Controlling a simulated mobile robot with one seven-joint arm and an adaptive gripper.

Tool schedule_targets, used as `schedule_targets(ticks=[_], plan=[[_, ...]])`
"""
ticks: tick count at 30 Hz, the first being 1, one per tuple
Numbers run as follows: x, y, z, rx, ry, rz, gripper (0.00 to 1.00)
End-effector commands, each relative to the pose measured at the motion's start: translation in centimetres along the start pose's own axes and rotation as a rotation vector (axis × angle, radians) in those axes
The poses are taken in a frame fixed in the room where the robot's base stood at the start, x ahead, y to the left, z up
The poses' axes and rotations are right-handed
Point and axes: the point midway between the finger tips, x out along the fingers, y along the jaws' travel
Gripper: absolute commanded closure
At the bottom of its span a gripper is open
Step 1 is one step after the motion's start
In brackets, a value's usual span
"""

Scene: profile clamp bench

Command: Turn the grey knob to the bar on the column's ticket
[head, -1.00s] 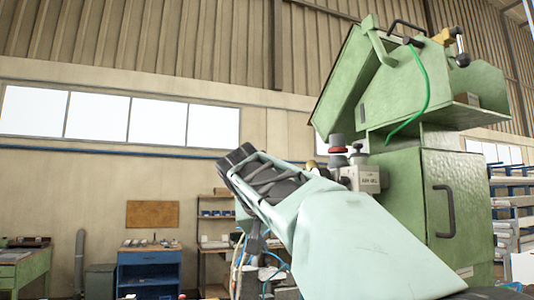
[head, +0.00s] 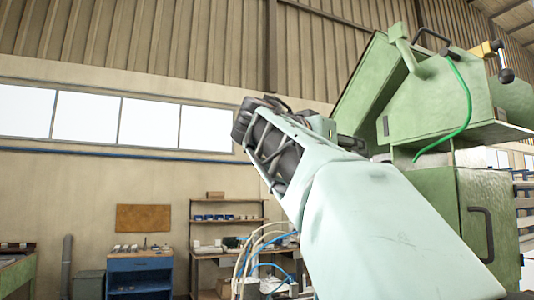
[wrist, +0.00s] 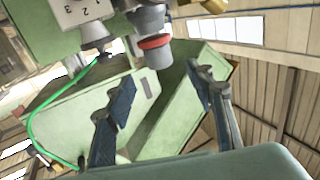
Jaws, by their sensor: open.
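In the wrist view, a grey knob with a red ring (wrist: 152,42) is in the upper middle, in line with the gap between my fingers. My gripper (wrist: 160,76) is open and empty, its fingertips just short of that knob and apart from it. A second, smaller grey knob (wrist: 95,36) is beside it at the left, against a pale box with digits (wrist: 82,10) that is cut by the top edge. I cannot tell which knob is meant. My arm hides both knobs in the head view. I cannot make out the ticket or its bar.
The green machine housing (head: 430,100) and its cabinet (head: 455,200) stand close on the right, with a green cable (head: 468,100) hanging from the housing. The cable also shows in the wrist view (wrist: 40,140). A blue cabinet (head: 140,270) and shelves (head: 228,220) stand farther back.

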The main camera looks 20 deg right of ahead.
Motion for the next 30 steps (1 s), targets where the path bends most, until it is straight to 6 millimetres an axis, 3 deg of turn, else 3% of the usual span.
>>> schedule_targets(ticks=[9,15,27,30], plan=[[6.2,0.1,-0.1,-0.002,-0.005,0.002,0.51],[8.8,0.0,0.0,-0.002,-0.003,0.001,0.51],[9.7,0.0,0.2,-0.002,-0.002,-0.001,0.51],[9.6,0.0,0.2,-0.002,-0.002,-0.001,0.60]])
